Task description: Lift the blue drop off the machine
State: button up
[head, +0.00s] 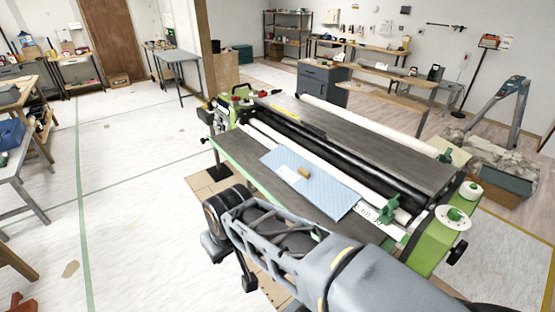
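The blue drop is a flat, pale blue patterned sheet (325,193). It lies on the near side of the paster machine (245,160), along the white roll. A small tan block or handle (304,173) sits on it near its upper middle. My grey arm crosses the foreground from the lower right, in front of the machine's near edge. I cannot make out any gripper fingers. Nothing of mine visibly touches the sheet.
Green clamp-like parts (390,208) stand just right of the sheet. The machine's green end housing (433,240) is at the right. A blue-grey stepladder (518,110) stands at the far right. The floor left of the machine is mostly clear, with side tables (30,165) at the left edge.

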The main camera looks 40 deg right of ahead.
aim_at(331, 196)
jog(key=i, duration=3)
jog(key=z, duration=4.3)
